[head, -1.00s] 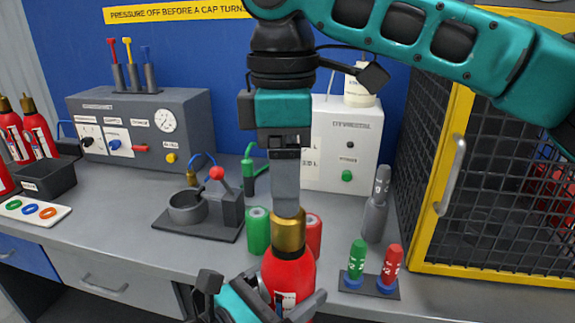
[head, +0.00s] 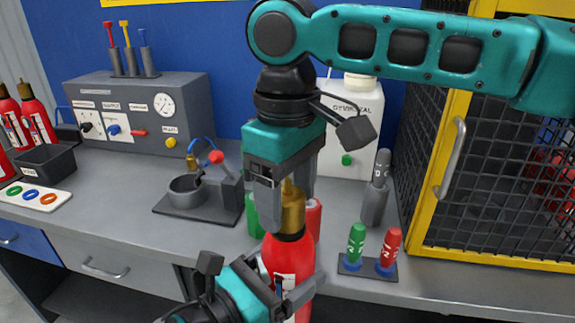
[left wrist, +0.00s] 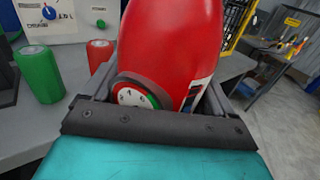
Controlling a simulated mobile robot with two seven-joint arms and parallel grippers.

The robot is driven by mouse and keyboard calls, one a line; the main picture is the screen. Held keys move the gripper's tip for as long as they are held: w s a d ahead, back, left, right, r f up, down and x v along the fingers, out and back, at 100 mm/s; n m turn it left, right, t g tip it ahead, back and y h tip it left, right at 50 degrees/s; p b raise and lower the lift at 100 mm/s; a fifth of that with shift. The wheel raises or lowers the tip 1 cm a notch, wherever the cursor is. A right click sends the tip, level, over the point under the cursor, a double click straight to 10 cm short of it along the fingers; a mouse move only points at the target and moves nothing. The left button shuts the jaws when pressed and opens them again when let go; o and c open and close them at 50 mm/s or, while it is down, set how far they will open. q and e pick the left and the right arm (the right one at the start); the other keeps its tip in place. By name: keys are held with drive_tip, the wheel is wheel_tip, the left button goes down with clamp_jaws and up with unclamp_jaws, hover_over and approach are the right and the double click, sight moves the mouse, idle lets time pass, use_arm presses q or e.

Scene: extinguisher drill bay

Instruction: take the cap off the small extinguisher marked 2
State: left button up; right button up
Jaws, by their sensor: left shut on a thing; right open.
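My right gripper (head: 289,208) points down from above, open, with a finger on each side of the cap. One finger partly covers the cap; I cannot tell whether either touches it.
Green (head: 254,215) and red (head: 314,220) cylinders stand close behind the extinguisher. A small stand (head: 368,268) with green and red bottles, a grey bottle (head: 374,200) and a yellow-framed cage (head: 445,185) are to the right. A pot rig (head: 197,210) is to the left.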

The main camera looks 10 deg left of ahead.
drive_tip(key=shift+f, duration=0.8)
drive_tip(key=shift+c, duration=0.4)
drive_tip(key=c, duration=1)
drive_tip(key=shift+r, duration=0.25)
drive_tip(key=shift+r, duration=0.95)
